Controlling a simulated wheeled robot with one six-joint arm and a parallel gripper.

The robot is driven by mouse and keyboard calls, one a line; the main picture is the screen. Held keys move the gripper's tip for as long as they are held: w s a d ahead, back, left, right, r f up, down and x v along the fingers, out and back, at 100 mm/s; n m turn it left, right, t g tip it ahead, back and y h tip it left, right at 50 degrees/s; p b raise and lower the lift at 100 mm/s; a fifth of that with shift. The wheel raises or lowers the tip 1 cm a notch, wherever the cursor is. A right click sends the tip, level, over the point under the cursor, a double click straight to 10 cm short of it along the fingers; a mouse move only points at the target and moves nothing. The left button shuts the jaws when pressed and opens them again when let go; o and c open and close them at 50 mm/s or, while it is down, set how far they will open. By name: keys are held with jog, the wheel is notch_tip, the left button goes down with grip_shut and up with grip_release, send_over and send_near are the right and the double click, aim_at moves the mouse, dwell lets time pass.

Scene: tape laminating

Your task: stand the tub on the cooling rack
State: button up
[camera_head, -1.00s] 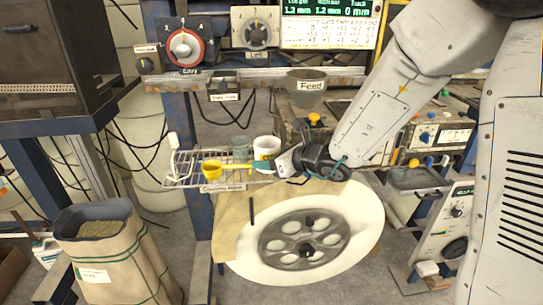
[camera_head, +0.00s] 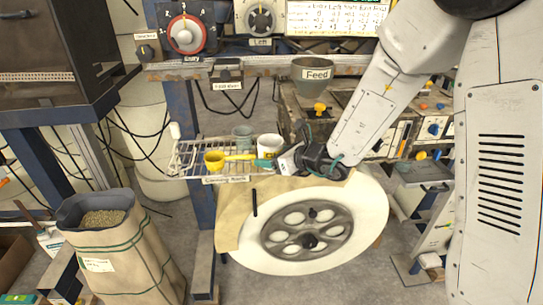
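The white tub (camera_head: 269,144), with a yellow mark on its side, is upright at the right end of the wire cooling rack (camera_head: 186,160). My gripper (camera_head: 284,160) is at the tub's lower right side and appears shut on it. The fingers are small and partly hidden. I cannot tell whether the tub's base touches the rack. A yellow scoop (camera_head: 214,161) with a teal-ended handle lies on the rack, its handle end close to my gripper. A clear greenish glass (camera_head: 242,137) stands behind the scoop.
A large white disc with a grey spoked wheel (camera_head: 307,232) and a tan sheet (camera_head: 231,213) lie below the rack. The feed funnel (camera_head: 312,77) hangs behind my gripper. A sack of pellets (camera_head: 110,250) stands at lower left. The rack's left part looks clear.

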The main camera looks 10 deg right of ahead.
jog(key=shift+r, duration=0.25)
jog(key=v, duration=1.2)
